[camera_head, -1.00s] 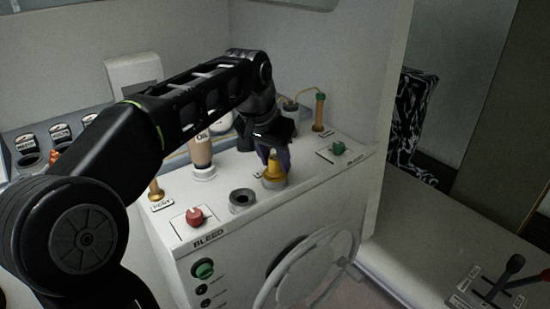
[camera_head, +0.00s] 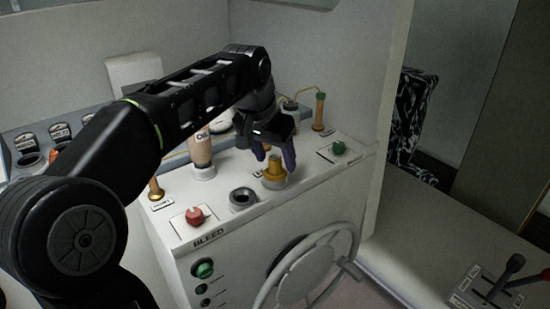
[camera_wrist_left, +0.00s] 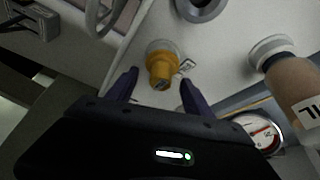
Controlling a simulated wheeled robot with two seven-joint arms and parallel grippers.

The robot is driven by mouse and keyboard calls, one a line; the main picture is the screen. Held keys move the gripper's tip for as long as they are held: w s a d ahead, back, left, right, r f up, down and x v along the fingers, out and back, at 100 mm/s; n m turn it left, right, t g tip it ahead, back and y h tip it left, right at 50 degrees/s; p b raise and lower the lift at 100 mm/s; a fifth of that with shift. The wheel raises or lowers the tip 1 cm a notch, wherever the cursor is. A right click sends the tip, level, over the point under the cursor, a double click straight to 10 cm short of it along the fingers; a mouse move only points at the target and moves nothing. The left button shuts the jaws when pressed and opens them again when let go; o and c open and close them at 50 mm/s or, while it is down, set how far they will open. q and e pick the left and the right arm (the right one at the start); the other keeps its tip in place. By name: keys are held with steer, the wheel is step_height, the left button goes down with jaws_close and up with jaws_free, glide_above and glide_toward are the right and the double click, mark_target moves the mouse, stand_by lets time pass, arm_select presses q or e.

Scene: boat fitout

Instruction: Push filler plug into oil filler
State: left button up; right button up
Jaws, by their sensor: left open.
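The yellow filler plug (camera_head: 274,170) stands upright in a grey collar on top of the white console, which I take for the oil filler. In the left wrist view the plug (camera_wrist_left: 162,66) sits over the round collar. How deep it is seated I cannot tell. My left gripper (camera_head: 275,160) is just above the plug, open and empty. In the left wrist view its two dark fingers (camera_wrist_left: 158,80) are spread apart, one on each side of the plug with gaps. My right gripper is not in view.
An open grey ring port (camera_head: 242,200) lies left of the plug, with a red knob (camera_head: 194,216) beyond it. A brown OIL bottle (camera_head: 201,150) stands behind. A green knob (camera_head: 338,147) is at right. A handwheel (camera_head: 310,275) is on the console front.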

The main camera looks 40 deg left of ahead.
arm_select(q)
steer(key=v, duration=0.7)
steer(key=shift+s, duration=0.1)
stand_by(0.8)
